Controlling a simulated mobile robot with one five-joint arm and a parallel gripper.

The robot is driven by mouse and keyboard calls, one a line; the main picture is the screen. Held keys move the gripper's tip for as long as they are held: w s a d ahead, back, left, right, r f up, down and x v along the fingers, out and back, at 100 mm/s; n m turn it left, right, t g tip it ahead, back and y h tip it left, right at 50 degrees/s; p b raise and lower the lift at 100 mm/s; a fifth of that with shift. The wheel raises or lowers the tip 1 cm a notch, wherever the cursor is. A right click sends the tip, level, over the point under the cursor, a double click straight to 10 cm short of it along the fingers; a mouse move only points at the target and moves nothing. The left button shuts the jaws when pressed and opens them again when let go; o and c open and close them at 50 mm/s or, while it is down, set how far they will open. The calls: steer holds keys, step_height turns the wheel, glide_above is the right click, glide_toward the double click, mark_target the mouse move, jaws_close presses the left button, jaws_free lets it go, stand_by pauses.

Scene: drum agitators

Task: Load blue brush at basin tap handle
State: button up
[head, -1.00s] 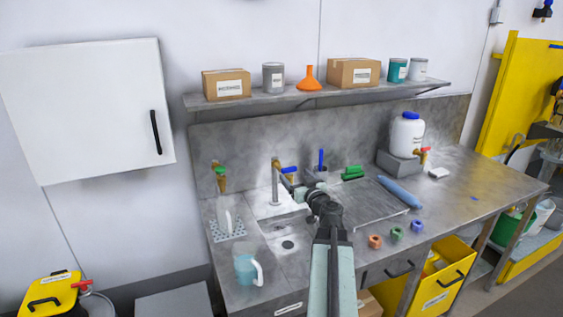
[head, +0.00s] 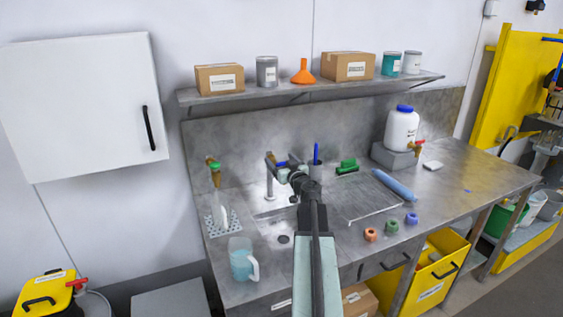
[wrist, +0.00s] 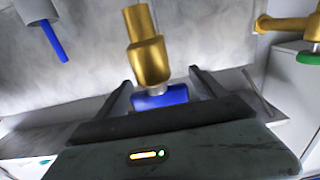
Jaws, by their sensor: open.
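The basin tap (head: 270,180) is a brass and steel spout over the sink, with a blue handle (head: 281,164). In the wrist view the brass tap body (wrist: 150,58) comes down from the top, and the blue handle (wrist: 165,96) lies between my open fingers; I cannot tell whether they touch it. My gripper (head: 284,172) is at the tap in the head view, and its two dark fingers also show in the wrist view (wrist: 160,78). A blue rod, perhaps the brush handle (head: 316,153), stands upright behind my wrist. It also shows in the wrist view (wrist: 55,42), from a grey holder (wrist: 35,9).
A green-handled tap (head: 215,168) is on the left. A clear jug (head: 241,260) stands at the front left. A green brush (head: 347,166), a blue roll (head: 394,185) and several coloured rings (head: 391,226) lie to the right. A shelf (head: 300,92) hangs above.

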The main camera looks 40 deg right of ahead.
steer(key=c, duration=1.4)
steer(key=shift+o, duration=0.2)
steer(key=n+t+y, duration=0.1)
steer(key=n+y, duration=0.1)
steer(key=y, duration=0.1)
steer(key=shift+w, duration=0.15)
steer(key=shift+a+n+y, duration=0.25)
steer(key=shift+n+y, duration=0.15)
steer(key=shift+y, duration=0.25)
steer(key=shift+a+n+y, duration=0.2)
steer(key=shift+n+y, duration=0.2)
steer(key=shift+y, duration=0.25)
steer(key=o, duration=1.4)
steer(key=shift+c, duration=0.2)
steer(key=s, duration=0.7)
steer(key=shift+s+a, duration=0.35)
steer(key=shift+s, duration=0.05)
